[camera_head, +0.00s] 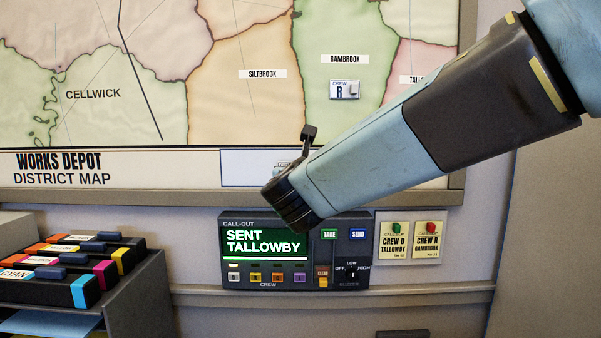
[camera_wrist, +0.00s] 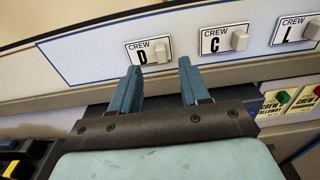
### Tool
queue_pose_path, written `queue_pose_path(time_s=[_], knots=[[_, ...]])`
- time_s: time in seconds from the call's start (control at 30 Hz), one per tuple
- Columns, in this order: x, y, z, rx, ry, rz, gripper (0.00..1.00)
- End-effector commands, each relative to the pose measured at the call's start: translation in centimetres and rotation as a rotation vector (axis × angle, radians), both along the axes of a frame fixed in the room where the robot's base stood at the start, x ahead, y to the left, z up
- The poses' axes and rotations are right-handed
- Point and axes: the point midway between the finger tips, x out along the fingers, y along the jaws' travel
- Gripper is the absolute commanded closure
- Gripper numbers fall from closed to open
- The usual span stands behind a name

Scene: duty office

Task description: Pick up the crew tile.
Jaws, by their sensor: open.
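A white crew tile D (camera_wrist: 141,53) with a pale knob sits on the white strip below the map in the wrist view. Tile C (camera_wrist: 214,41) and tile L (camera_wrist: 290,30) sit to its right. My gripper (camera_wrist: 160,76) is open and empty, its two blue fingers just below tile D, roughly either side of its knob; I see no contact. A tile R (camera_head: 344,90) is on the map's Gambrook area.
The call-out box (camera_head: 262,275) reads "SENT TALLOWBY". Right of it hang a crew D Tallowby tag (camera_head: 394,243) with a green knob and a crew R Gambrook tag (camera_head: 427,243) with a red one. Coloured cartridges (camera_head: 70,292) stand on a rack at lower left.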

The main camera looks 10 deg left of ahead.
Motion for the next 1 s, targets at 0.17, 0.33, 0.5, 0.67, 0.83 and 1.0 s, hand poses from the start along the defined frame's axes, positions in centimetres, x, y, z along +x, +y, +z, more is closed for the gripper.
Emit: queue_pose_path(time_s=[0.17,0.33,0.5,0.67,0.83,1.0], knots=[[0.9,0.2,-0.1,0.0,0.0,0.0,0.54],[1.8,0.3,0.0,0.001,0.0,-0.002,0.54],[3.9,0.7,0.3,0.002,0.0,-0.003,0.54],[5.6,1.1,0.2,0.002,0.0,-0.002,0.54],[6.1,1.2,0.2,0.001,-0.001,-0.002,0.54],[6.1,1.2,0.2,0.001,-0.001,-0.002,0.6]])
